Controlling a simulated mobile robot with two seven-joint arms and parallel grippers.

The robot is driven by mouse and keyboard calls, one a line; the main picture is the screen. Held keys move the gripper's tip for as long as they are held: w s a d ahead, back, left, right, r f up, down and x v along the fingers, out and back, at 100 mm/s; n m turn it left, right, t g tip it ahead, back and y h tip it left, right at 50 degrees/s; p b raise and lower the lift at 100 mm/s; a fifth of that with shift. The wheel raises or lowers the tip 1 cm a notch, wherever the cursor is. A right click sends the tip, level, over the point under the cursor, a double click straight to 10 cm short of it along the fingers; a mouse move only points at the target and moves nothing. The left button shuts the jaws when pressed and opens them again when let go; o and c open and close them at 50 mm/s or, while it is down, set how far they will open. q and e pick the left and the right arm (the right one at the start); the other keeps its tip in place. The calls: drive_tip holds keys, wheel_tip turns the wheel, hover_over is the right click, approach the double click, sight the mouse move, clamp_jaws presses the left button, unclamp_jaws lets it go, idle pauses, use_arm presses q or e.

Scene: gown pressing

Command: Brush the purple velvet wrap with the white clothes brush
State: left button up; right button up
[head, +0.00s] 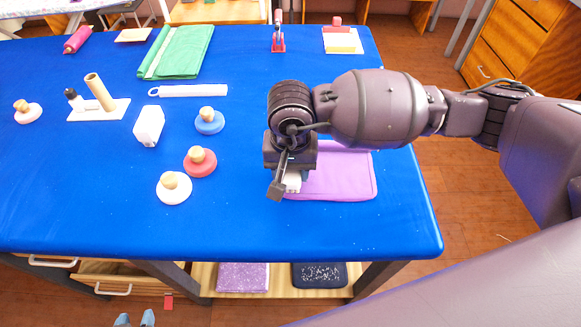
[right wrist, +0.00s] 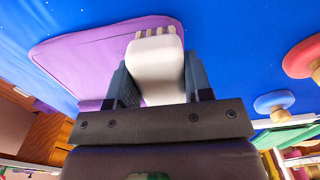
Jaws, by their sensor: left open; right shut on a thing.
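The purple velvet wrap (head: 345,176) lies flat near the right front of the blue table, and its left part is hidden under my arm. It also shows in the right wrist view (right wrist: 85,62). My right gripper (head: 290,170) points down over the wrap's left edge and is shut on the white clothes brush (head: 293,182). In the right wrist view, the brush (right wrist: 155,70) sits between the two fingers (right wrist: 155,88), its bristle end over the wrap. I cannot tell whether the bristles touch the cloth. My left gripper is not in view.
Left of the wrap stand red (head: 200,164), blue (head: 209,123) and cream (head: 174,188) round knobbed pieces and a white block (head: 149,125). A folded green cloth (head: 184,50) lies farther back. The blue table (head: 250,225) is clear in front.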

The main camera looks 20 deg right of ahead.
sight(312, 186)
drive_tip(key=shift+f+b, duration=0.4)
drive_tip(key=shift+f, duration=0.45)
idle(0.6)
drive_tip(key=shift+d, duration=0.15)
drive_tip(key=shift+s+d, duration=0.25)
drive_tip(key=shift+d, duration=0.45)
drive_tip(key=shift+s+d, duration=0.25)
drive_tip(key=shift+d, duration=0.4)
drive_tip(key=shift+s+d, duration=0.25)
drive_tip(key=shift+d, duration=0.45)
drive_tip(key=shift+s+d+p, duration=0.25)
drive_tip(key=shift+d+p, duration=0.05)
drive_tip(key=shift+d, duration=0.45)
drive_tip(key=shift+r, duration=0.15)
